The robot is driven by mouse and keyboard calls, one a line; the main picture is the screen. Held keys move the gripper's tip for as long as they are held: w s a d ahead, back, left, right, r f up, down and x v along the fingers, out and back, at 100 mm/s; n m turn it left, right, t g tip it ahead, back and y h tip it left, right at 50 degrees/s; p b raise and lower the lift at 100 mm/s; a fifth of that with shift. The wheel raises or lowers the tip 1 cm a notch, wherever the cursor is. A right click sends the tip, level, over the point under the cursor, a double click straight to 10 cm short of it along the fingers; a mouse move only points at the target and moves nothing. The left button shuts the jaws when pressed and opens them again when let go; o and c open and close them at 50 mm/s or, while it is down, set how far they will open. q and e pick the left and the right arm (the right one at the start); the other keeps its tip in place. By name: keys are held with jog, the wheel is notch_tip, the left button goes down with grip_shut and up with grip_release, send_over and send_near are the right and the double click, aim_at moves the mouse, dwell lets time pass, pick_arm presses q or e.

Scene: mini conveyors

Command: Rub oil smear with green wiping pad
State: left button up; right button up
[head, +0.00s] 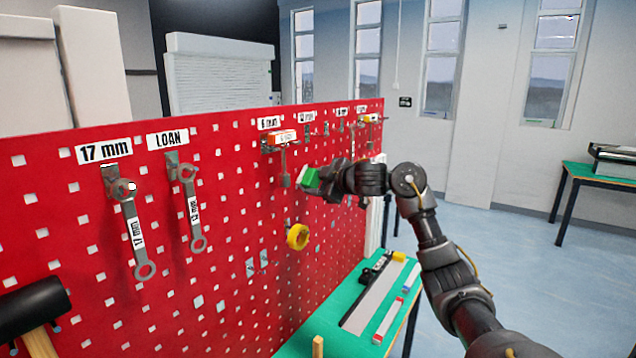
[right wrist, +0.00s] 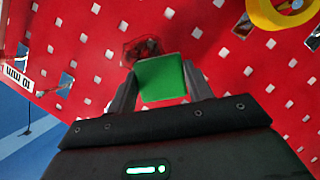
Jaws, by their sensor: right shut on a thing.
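The green wiping pad (head: 310,178) is between the fingers of my right gripper (head: 325,180), in front of the red pegboard (head: 230,200). In the right wrist view the fingers (right wrist: 162,92) are shut on the green pad (right wrist: 162,78). A dark, glossy reddish smear (right wrist: 140,47) shows on the board just past the pad's upper left edge. The pad partly overlaps it in that view. I cannot tell whether the pad touches the board. I cannot make out the smear in the head view. My left gripper is not in view.
Wrenches (head: 133,225) hang at the left of the board, and a yellow tape roll (head: 298,237) hangs below the pad. A hammer (head: 35,310) is at lower left. A green bench (head: 325,335) with several tools stands below. The floor at right is open.

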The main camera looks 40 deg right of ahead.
jog(key=shift+w+a, duration=0.25)
jog(key=shift+w, duration=0.6)
jog(key=shift+w+d+p, duration=0.2)
jog(key=shift+d+p, duration=0.1)
jog(key=shift+d, duration=0.65)
jog(key=shift+w+d+p, duration=0.2)
jog(key=shift+d+p, duration=0.1)
jog(key=shift+d, duration=0.6)
jog(key=shift+w+d+p, duration=0.35)
jog(key=shift+d+p, duration=0.05)
jog(key=shift+d, duration=0.5)
jog(key=shift+w+d+p, duration=0.3)
jog(key=shift+d+p, duration=0.05)
jog(key=shift+d, duration=0.5)
